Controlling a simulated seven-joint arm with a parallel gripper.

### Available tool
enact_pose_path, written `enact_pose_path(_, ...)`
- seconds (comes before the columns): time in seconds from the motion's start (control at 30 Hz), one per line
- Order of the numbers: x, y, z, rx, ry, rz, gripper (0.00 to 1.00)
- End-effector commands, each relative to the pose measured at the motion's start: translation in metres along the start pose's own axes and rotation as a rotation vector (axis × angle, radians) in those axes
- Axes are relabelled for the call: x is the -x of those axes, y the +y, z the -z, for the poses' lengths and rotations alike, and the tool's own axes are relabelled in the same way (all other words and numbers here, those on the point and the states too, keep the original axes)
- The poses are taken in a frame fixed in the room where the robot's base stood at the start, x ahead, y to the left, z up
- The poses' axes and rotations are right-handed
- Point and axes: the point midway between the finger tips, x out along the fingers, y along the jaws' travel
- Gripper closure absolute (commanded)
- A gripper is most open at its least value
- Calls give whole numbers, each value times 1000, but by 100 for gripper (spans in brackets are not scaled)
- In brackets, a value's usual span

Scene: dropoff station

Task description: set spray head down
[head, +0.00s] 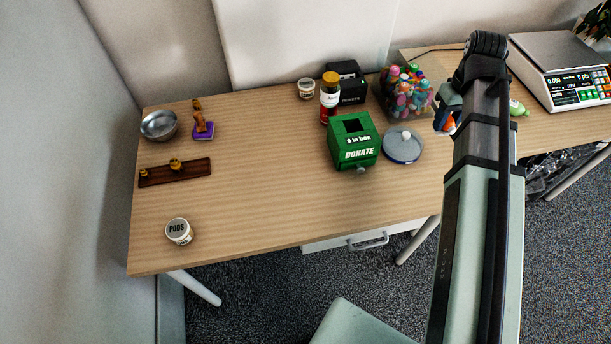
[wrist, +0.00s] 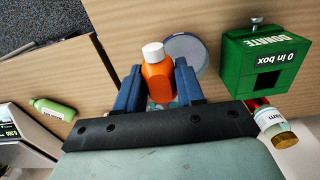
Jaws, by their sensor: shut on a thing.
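My gripper (head: 447,112) is over the right part of the wooden table in the head view, largely hidden by my arm. In the wrist view its blue fingers (wrist: 157,75) are closed on the sides of an orange bottle-shaped piece with a white top (wrist: 157,72). A bit of its orange surface (head: 449,125) shows below the gripper in the head view. I cannot make out a separate spray head, nor whether the held piece touches the table.
A round blue-rimmed lid (head: 403,150) and a green donation box (head: 355,150) stand left of the gripper. A clear container of colourful figures (head: 405,100) is behind. A green bottle (head: 517,107) and a scale (head: 560,65) are right. The table's front middle is clear.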

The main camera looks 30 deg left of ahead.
Motion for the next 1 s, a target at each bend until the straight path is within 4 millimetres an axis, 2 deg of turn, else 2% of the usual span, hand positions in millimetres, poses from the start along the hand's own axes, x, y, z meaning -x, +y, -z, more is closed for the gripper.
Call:
enact_pose_path(0.03,0,-15,7,28,0,0,91)
enact_pose_path(0.2,0,-60,27,111,0,0,91)
enact_pose_path(0.5,0,-143,52,258,1,-1,91)
enact_pose_path(0.73,0,-208,63,370,1,-1,91)
enact_pose_path(1.0,0,-286,66,502,1,-1,91)
